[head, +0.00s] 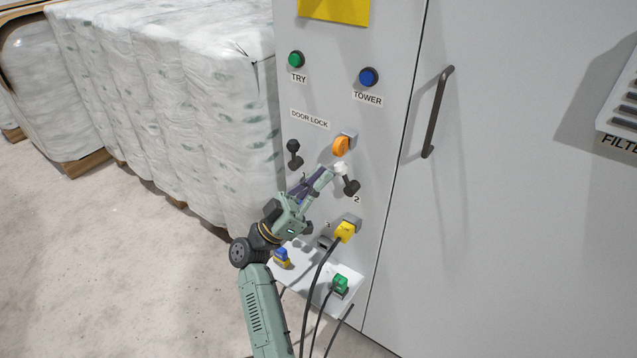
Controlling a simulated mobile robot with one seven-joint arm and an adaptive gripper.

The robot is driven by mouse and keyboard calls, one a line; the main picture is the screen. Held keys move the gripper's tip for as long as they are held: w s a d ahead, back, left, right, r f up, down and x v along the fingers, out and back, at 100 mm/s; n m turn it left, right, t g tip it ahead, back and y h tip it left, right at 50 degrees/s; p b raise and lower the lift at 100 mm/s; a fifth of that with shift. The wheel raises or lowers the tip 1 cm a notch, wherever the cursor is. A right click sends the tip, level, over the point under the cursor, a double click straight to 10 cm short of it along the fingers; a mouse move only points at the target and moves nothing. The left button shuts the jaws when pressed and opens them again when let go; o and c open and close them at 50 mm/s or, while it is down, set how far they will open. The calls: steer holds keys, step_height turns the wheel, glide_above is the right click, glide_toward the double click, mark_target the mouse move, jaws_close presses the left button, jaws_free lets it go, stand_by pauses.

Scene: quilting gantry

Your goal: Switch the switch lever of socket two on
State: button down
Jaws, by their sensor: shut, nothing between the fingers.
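A dark switch lever (350,186) with a rounded end is on the grey cabinet panel just above the label "2". It slants down to the right from a pale part near my fingertips. My gripper (334,171) is shut and empty, with its tips at the upper left of this lever. I cannot tell whether they touch it. A yellow plug (345,233) with a black cable sits at a grey socket below the "2". My gripper and wrist hide part of the panel between the levers.
An orange door-lock knob (341,146) is close above my gripper. Blue (282,257) and green (340,284) connectors are on a white shelf below, with hanging cables. A door handle (438,112) is at right. Wrapped bales (170,95) stand left; the floor there is clear.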

steer(key=shift+s+d+r+m+g+y+b, duration=0.1)
steer(key=shift+d+r+m+g+b, duration=0.05)
steer(key=shift+m+g, duration=0.6)
steer(key=shift+s+d+r+m+g+y+b, duration=0.1)
steer(key=shift+r+m+g, duration=0.05)
steer(key=shift+m+g, duration=0.6)
steer(key=shift+s+d+r+m+g+y+b, duration=0.1)
steer(key=shift+d+r+m+g+b, duration=0.05)
steer(key=shift+m+g, duration=0.6)
steer(key=shift+s+d+r+m+g+y, duration=0.1)
steer(key=shift+d+m+g+y, duration=0.1)
steer(key=shift+m+g, duration=0.2)
steer(key=shift+d+r+m+g+y, duration=0.1)
steer(key=shift+m+g+y, duration=0.15)
steer(key=shift+m, duration=0.2)
steer(key=shift+a, duration=0.1)
